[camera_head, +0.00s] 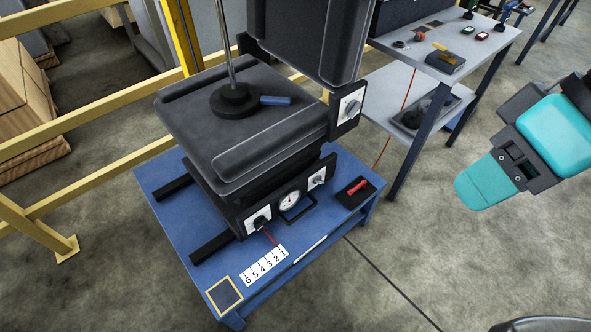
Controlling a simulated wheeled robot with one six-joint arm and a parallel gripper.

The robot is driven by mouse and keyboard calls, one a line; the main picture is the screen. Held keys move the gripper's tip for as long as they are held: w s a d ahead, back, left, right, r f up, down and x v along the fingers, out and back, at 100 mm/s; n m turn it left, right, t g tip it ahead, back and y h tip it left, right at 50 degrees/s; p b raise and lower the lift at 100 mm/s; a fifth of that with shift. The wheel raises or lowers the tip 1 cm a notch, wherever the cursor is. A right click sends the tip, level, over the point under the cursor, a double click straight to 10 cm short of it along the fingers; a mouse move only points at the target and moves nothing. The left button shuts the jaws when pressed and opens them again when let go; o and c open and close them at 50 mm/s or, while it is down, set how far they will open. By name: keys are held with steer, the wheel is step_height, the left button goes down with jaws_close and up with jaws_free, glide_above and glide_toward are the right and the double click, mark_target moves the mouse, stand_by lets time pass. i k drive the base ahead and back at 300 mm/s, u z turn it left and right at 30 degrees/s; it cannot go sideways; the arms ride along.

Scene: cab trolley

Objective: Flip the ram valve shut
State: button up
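A red lever (357,187) lies on a small dark plate (345,199) at the right end of the blue table; it may be the ram valve, but no label names it. A blue bar (275,100) lies beside the round black collar at the rod's base, on top of the dark machine (260,150); I cannot tell what it is. My teal gripper (470,190) hangs at the right, over the floor, clear of the blue table and both items. Its fingers show edge-on, so their opening is hidden. Nothing is seen held in it.
The dark machine's front has a round gauge (290,200), a left knob (260,221) and a right knob (317,180). Another knob (349,107) is higher up. A numbered strip (264,266) lies in front. A grey side bench (450,45) stands behind; yellow rails (100,98) run left.

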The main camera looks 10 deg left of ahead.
mark_target(438, 46)
steer(key=k, duration=0.6)
steer(key=u, duration=0.15)
steer(key=i, duration=1.3)
steer(key=z, duration=0.55)
steer(key=i, duration=0.95)
steer(key=u, duration=0.15)
